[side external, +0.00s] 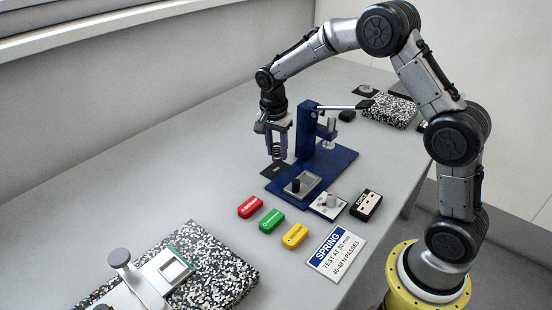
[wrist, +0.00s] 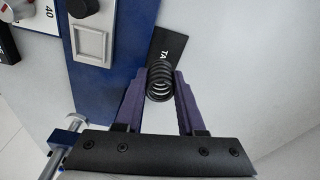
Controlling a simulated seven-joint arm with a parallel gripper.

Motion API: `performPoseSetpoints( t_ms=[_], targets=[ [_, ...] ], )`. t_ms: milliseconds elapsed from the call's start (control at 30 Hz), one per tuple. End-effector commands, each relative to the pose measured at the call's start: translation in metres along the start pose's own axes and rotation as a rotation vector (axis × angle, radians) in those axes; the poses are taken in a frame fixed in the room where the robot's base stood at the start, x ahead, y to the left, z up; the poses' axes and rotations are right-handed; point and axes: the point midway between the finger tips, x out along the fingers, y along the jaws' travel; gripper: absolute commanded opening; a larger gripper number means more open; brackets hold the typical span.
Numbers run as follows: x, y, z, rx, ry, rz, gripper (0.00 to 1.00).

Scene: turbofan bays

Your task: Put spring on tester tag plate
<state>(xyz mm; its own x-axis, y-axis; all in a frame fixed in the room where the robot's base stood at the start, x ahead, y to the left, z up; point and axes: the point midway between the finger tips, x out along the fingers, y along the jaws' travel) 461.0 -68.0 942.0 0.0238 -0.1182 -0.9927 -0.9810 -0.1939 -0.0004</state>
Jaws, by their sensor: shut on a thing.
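My gripper (side external: 277,143) points down and is shut on a dark coil spring (side external: 276,153). In the wrist view the spring (wrist: 160,79) sits between the purple fingertips (wrist: 160,88). The tag plate (side external: 270,171) is a small black plate flat on the table, left of the blue tester (side external: 313,150). In the wrist view the tag plate (wrist: 168,43) shows white letters starting "TA", partly hidden by the spring. The spring is over or close to the plate; I cannot tell whether they touch.
The blue tester base with a grey square seat (wrist: 91,41) stands close beside the plate. Red (side external: 250,206), green (side external: 271,221) and yellow (side external: 295,235) labelled blocks lie in front. A spring sign (side external: 336,252) lies nearby. The table left of the plate is clear.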

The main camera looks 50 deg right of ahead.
Motion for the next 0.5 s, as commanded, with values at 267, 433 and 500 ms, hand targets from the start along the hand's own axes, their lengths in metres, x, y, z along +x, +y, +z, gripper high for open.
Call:
performPoseSetpoints(
  t_ms=[267, 433, 500],
  targets=[
    [0.033, -0.003, 0.003, 0.0, -0.001, 0.004, 0.0],
    [0.035, -0.004, 0.003, 0.0, 0.0, -0.001, 0.0],
    [0.035, -0.004, 0.003, 0.0, 0.0, -0.001, 0.0]
  ],
)
